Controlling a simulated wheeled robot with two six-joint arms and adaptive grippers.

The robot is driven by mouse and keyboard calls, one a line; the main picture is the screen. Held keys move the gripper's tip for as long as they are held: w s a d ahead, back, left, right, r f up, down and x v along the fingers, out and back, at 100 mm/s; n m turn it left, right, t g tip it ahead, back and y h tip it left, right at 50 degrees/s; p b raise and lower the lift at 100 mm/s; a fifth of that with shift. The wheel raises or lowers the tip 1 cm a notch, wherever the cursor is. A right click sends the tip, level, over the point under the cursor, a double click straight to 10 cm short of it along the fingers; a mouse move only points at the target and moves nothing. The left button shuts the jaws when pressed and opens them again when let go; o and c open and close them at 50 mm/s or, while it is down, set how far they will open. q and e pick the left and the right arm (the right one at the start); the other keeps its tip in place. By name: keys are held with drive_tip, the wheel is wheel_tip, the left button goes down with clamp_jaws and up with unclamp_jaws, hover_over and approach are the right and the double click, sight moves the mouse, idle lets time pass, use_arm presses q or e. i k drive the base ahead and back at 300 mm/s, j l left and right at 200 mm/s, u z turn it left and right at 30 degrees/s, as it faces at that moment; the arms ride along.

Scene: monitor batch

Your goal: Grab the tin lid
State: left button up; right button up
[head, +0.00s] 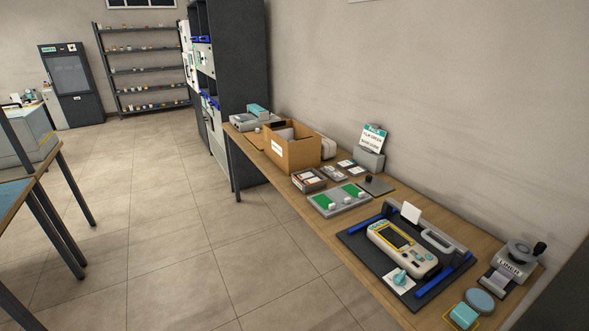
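A round, flat-topped grey-blue piece (479,300) lies near the front right end of the long wooden table. It may be the tin lid; at this size I cannot tell whether it is a loose lid or sits on a tin. A teal block (463,316) lies just beside it, inside a yellow outline on the table. Neither of my grippers shows in the head view.
The wooden table (330,238) runs along the wall. A dark mat (352,240) holds a handheld monitor (402,249). A label printer (518,258) stands behind the disc. A cardboard box (293,152) stands farther back. The tiled floor (175,230) is clear.

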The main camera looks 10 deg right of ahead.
sight(374, 186)
drive_tip(key=i+j, duration=0.15)
drive_tip(key=i, duration=0.4)
drive_tip(key=i+j+u, duration=0.1)
drive_tip(key=i, duration=0.4)
drive_tip(key=i+j+u, duration=0.1)
drive_tip(key=i+j, duration=0.15)
drive_tip(key=i, duration=0.3)
drive_tip(key=i+j+z, duration=0.15)
drive_tip(key=i+z, duration=0.35)
drive_tip(key=i+j+z, duration=0.25)
drive_tip(key=z, duration=0.25)
drive_tip(key=i+j+z, duration=0.25)
drive_tip(key=z, duration=0.2)
drive_tip(key=i+j+z, duration=0.2)
drive_tip(key=j+z, duration=0.3)
drive_tip(key=i+j+z, duration=0.2)
drive_tip(key=j, duration=0.35)
drive_tip(key=k, duration=0.1)
